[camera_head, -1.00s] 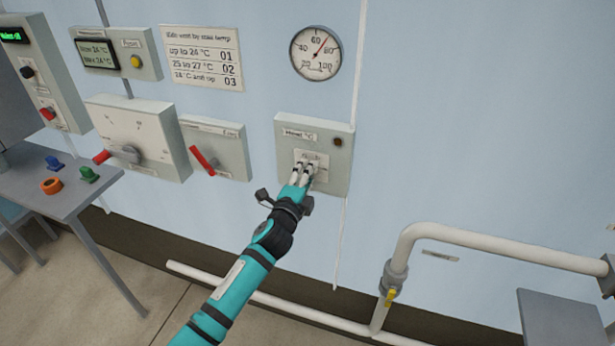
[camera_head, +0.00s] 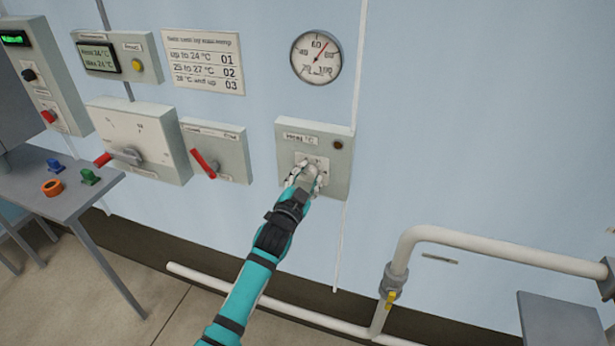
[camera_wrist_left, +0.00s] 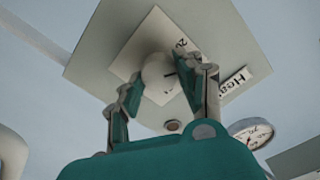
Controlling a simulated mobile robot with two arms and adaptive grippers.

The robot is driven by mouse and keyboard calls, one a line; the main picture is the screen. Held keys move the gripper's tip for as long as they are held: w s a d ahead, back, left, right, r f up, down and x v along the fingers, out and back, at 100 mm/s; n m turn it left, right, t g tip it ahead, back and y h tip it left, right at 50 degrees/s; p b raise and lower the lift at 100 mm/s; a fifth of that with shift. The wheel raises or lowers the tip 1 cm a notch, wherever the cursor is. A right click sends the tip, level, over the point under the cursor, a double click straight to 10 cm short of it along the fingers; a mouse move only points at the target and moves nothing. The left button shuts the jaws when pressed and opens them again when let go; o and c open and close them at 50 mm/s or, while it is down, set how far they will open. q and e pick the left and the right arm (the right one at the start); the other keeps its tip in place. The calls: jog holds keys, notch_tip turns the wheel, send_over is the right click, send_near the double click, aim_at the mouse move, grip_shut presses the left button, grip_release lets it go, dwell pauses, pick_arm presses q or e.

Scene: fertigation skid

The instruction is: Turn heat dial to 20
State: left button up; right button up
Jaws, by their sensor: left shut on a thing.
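The heat dial (camera_wrist_left: 158,72) is a round pale knob with a dark pointer line, on a white scale plate of a grey box (camera_head: 341,178) labelled "Heat" and °C. My left gripper (camera_head: 307,174) reaches it from below and is shut on the knob. In the left wrist view its two fingers (camera_wrist_left: 159,80) lie on either side of the knob. A "20" mark (camera_wrist_left: 181,43) shows on the plate near the upper fingertip. The other scale marks are hidden or too small to read, so I cannot tell the exact setting. My right gripper is not in view.
A round gauge (camera_head: 316,54) hangs above. A white pipe (camera_head: 500,246) runs lower right. The wall to the right is clear.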

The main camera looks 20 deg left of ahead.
pick_arm(q)
jog(key=n, duration=0.3)
jog(key=shift+n, duration=0.3)
jog(key=shift+a+f+n+p, duration=0.1)
jog(key=shift+n+p, duration=0.35)
jog(key=shift+n, duration=0.75)
jog(key=o, duration=1.2)
jog(key=shift+c, duration=0.2)
jog(key=s, duration=1.2)
jog(key=shift+a, duration=0.2)
